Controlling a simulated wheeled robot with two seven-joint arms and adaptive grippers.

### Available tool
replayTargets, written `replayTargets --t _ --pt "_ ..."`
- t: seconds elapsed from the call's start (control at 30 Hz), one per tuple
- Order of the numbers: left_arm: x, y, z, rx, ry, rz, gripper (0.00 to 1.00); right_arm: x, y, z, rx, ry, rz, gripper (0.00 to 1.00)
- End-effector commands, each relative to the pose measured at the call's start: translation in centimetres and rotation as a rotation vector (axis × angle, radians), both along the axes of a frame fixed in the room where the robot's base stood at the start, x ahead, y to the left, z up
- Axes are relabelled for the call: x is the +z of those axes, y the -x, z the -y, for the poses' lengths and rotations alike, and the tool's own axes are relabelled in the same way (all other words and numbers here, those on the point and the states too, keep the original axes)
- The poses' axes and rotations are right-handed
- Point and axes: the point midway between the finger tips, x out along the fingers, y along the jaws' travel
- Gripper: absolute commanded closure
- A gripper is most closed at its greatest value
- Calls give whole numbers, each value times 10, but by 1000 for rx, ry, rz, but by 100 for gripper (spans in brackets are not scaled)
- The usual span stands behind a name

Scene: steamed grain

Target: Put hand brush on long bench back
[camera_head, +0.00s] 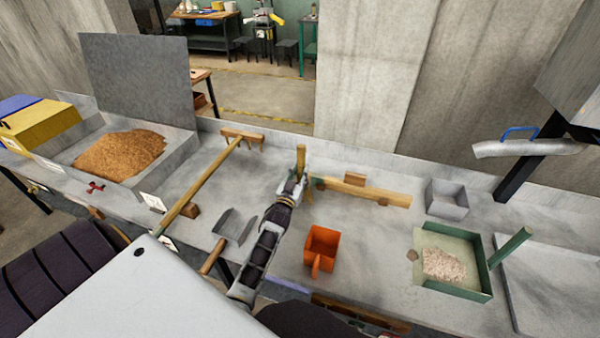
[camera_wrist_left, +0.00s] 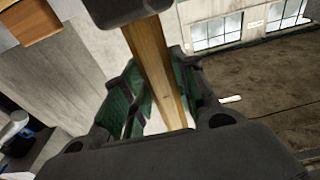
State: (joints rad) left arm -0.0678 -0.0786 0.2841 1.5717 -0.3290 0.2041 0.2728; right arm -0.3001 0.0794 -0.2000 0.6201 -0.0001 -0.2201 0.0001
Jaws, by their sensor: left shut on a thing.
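My left gripper (camera_head: 298,182) is over the middle of the long grey bench (camera_head: 270,172), shut on a light wooden piece, which I take to be the hand brush (camera_head: 301,155). A short wooden end sticks up beyond the fingers. In the left wrist view the wooden bar of the hand brush (camera_wrist_left: 152,65) runs between the green-padded fingers (camera_wrist_left: 160,100). A dark part crosses its upper end, and I cannot tell whether it is bristles. The gripper and arm hide the rest of the brush. My right gripper is not in view.
A wooden bar with knobs (camera_head: 368,192) lies right of the gripper. An orange scoop (camera_head: 322,240), grey-bladed shovel (camera_head: 232,228) and long wooden rake (camera_head: 200,190) lie nearby. A grey box (camera_head: 447,200) and green grain tray (camera_head: 482,278) stand right. A grain heap (camera_head: 118,153) is left.

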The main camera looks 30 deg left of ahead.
Motion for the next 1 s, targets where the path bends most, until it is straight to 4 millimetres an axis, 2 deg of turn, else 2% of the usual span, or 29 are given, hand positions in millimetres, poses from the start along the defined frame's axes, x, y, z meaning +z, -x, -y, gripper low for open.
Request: replayTargets --t 0.03,0.2,0.7,1.0 --pt "-1 0 0 0 0 0 71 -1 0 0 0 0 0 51" --pt "-1 0 0 0 0 0 51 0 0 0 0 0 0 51" --pt "2 1 0 0 -1 0 51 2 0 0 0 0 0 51" --pt "-1 20 5 0 0 -1 51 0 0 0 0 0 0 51"
